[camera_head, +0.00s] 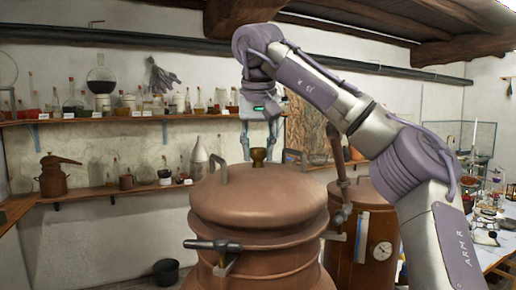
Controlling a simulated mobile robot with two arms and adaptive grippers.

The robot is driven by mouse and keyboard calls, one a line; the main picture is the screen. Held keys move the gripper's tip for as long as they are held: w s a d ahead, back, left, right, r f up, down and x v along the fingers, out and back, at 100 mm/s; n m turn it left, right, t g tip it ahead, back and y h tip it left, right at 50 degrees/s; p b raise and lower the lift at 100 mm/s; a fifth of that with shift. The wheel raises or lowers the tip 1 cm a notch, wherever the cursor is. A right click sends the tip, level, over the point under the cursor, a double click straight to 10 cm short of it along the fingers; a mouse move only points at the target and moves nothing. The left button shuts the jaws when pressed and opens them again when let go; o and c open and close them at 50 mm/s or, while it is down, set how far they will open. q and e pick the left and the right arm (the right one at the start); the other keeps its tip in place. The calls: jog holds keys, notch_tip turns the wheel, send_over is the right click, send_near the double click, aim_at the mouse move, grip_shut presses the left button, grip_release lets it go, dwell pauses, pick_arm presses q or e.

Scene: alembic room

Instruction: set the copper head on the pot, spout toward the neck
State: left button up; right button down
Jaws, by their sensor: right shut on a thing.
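The large copper head (258,200) is a wide dome in the middle, with a small brass knob (258,156) on top and two grey arched handles. My right gripper (262,147) reaches down from above and is shut on the brass knob. Under the head is the copper pot (275,262); I see no clear gap between them, but cannot tell whether the head rests fully on it. A copper neck pipe (339,160) stands upright just right of the head. I cannot make out the head's spout. My left gripper is not in view.
A dark-handled clamp (212,244) juts from the pot's front left. A copper vessel with a round gauge (382,251) stands close at right. Wall shelves (85,196) hold bottles and a small copper still. A cluttered table (490,255) is at far right.

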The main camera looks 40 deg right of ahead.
dwell(0.4)
jog(key=c, duration=0.7)
grip_release()
jog(key=shift+s+a, duration=0.15)
jog(key=shift+f, duration=0.15)
jog(key=v, duration=1.2)
